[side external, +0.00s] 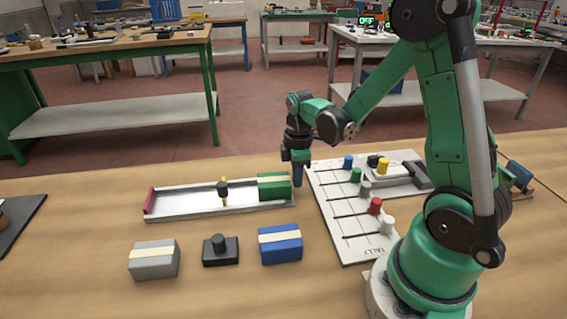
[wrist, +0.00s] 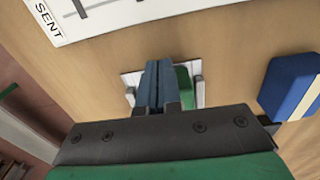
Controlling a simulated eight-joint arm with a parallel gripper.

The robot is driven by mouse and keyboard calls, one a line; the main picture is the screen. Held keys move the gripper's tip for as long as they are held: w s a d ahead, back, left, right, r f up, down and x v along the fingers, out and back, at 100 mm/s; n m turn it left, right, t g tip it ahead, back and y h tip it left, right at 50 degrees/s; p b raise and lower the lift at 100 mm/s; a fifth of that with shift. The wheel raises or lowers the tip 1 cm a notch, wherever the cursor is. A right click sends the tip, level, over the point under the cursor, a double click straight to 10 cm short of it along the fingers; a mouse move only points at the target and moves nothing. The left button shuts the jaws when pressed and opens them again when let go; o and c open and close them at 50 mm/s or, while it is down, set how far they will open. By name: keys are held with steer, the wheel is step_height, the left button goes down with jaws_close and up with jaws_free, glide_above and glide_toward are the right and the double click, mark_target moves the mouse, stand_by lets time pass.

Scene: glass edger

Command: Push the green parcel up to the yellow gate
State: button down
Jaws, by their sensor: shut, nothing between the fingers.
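The green parcel (side external: 274,187), with a pale stripe on top, sits at the right end of a pale tray-like track (side external: 185,207). The yellow gate (side external: 224,196), a thin yellow post with a dark block on it, stands mid-track, left of the parcel with a gap between. My gripper (side external: 297,181) is shut and empty, pointing down just right of the parcel; I cannot tell whether they touch. In the wrist view my shut fingers (wrist: 159,84) partly hide the green parcel (wrist: 184,84), and the gate is out of sight.
A red stop (side external: 149,200) closes the track's left end. In front lie a grey block (side external: 154,261), a black knob box (side external: 220,251) and a blue block (side external: 280,245). A white board with coloured knobs (side external: 345,225) stands close right of my gripper.

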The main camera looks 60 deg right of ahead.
mark_target(269, 181)
steer(key=w+a, duration=0.5)
steer(key=shift+w, duration=0.2)
steer(key=s+d, duration=0.3)
steer(key=shift+s+d+r, duration=0.1)
steer(key=shift+s+d, duration=0.1)
step_height(269, 181, up, 9)
steer(key=shift+r, duration=0.2)
steer(key=shift+s+a+f+m, duration=0.2)
steer(key=shift+s+a+m, duration=0.05)
steer(key=shift+s+m, duration=0.4)
step_height(269, 181, down, 10)
steer(key=shift+w+f, duration=0.1)
steer(key=shift+f, duration=0.05)
steer(key=shift+w+a, duration=0.85)
steer(key=shift+w, duration=0.25)
steer(key=shift+w+a, duration=0.35)
steer(key=shift+w, duration=0.15)
